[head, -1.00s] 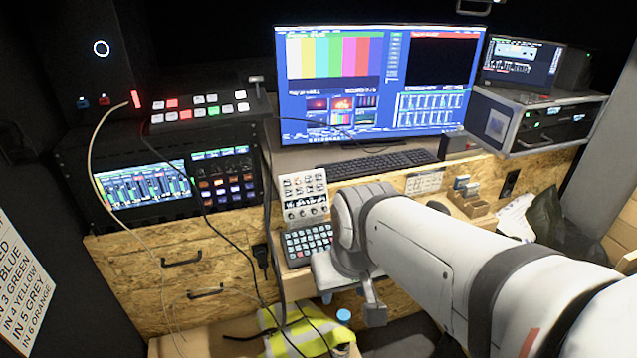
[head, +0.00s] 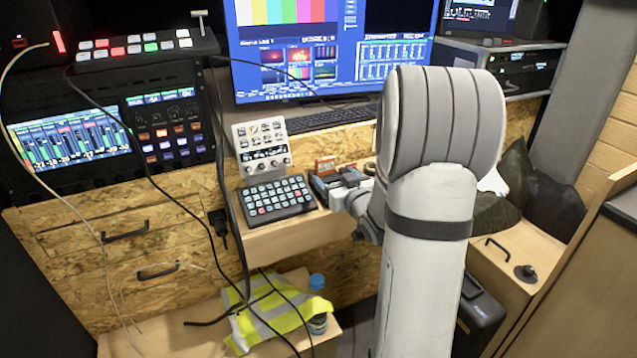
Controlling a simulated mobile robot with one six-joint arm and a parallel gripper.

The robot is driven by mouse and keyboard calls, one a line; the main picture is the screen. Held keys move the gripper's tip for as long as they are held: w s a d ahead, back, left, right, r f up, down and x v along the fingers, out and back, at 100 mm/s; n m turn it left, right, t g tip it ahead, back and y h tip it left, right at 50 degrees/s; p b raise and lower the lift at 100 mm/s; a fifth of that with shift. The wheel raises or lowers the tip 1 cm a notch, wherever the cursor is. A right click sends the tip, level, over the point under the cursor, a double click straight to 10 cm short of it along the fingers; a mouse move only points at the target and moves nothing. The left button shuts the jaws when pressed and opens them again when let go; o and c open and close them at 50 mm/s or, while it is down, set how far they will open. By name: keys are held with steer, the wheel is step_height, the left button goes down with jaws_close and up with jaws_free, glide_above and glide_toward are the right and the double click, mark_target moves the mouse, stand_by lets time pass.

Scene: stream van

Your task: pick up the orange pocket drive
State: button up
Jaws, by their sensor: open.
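A small orange-red block with a pale label (head: 325,165) stands at the back of the small wooden shelf, right of the control panel; it looks like the orange pocket drive. A dark block with blue edges (head: 338,182) is just in front of it. My gripper (head: 355,196) is partly in view at the shelf's right side, close to these blocks. It is open, and I see nothing held in it. My arm hides most of the gripper and the shelf's right part. I cannot tell whether the fingers touch anything.
A button keypad (head: 277,198) and upright control panel (head: 262,147) occupy the shelf's left. A keyboard (head: 328,116) and monitor (head: 290,50) stand behind. Black cables (head: 222,150) hang at left. A yellow vest (head: 270,320) and blue-capped bottle (head: 317,282) are below.

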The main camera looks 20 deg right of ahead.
mark_target(326, 167)
steer(key=shift+d+f+t+y, duration=0.3)
steer(key=shift+d+f+t, duration=0.1)
steer(key=shift+f, duration=0.2)
steer(key=w, duration=0.7)
steer(key=shift+w+a+r, duration=0.2)
steer(key=shift+w+r, duration=0.1)
steer(key=shift+w, duration=0.1)
steer(key=c, duration=1.1)
